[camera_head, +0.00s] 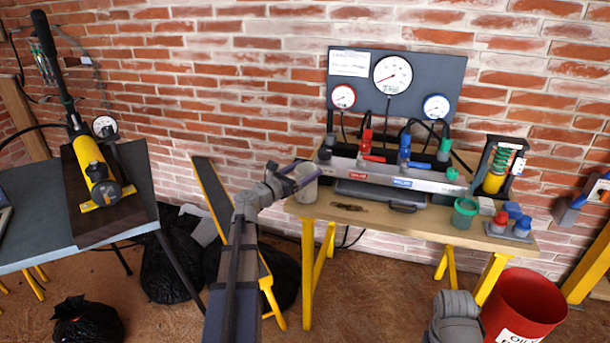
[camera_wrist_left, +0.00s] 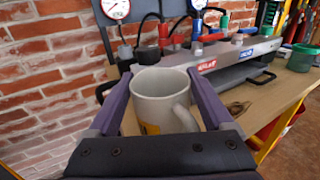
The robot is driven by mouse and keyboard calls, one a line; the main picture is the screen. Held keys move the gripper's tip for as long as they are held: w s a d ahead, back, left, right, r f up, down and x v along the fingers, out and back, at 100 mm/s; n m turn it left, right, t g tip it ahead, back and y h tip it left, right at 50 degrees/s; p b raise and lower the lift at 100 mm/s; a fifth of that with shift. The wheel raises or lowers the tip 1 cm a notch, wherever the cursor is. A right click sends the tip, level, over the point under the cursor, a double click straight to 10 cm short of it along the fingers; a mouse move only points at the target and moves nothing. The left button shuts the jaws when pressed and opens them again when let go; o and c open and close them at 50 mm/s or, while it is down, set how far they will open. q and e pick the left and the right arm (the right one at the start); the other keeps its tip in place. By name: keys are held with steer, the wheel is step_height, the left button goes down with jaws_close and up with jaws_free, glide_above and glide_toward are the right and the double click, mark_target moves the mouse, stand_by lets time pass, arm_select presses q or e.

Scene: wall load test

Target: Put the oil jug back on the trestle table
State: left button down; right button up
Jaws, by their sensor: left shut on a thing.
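The oil jug (camera_head: 307,186) is a pale grey jug with a handle, at the left end of the trestle table (camera_head: 340,213). My left gripper (camera_head: 299,171) is shut on it. In the left wrist view the jug (camera_wrist_left: 158,100) stands upright between the purple fingers of my left gripper (camera_wrist_left: 160,78), its open mouth up and its handle toward the camera's right. A yellow patch shows low on its side. Its base is at or just over the wooden top; I cannot tell whether it touches.
A long grey manifold (camera_head: 400,178) with coloured fittings lies behind and right of the jug, under a gauge panel (camera_head: 430,72). A green cup (camera_head: 465,213) stands further right. A red bin (camera_head: 523,305) is on the floor. The table's front left is mostly clear.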

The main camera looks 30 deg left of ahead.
arm_select(q)
steer(key=shift+f, duration=0.2)
jaws_free()
steer(key=shift+r, duration=0.1)
steer(key=shift+r, duration=0.1)
steer(key=shift+s, duration=0.25)
steer(key=v, duration=1.1)
steer(key=shift+s, duration=0.25)
steer(key=shift+a, duration=0.1)
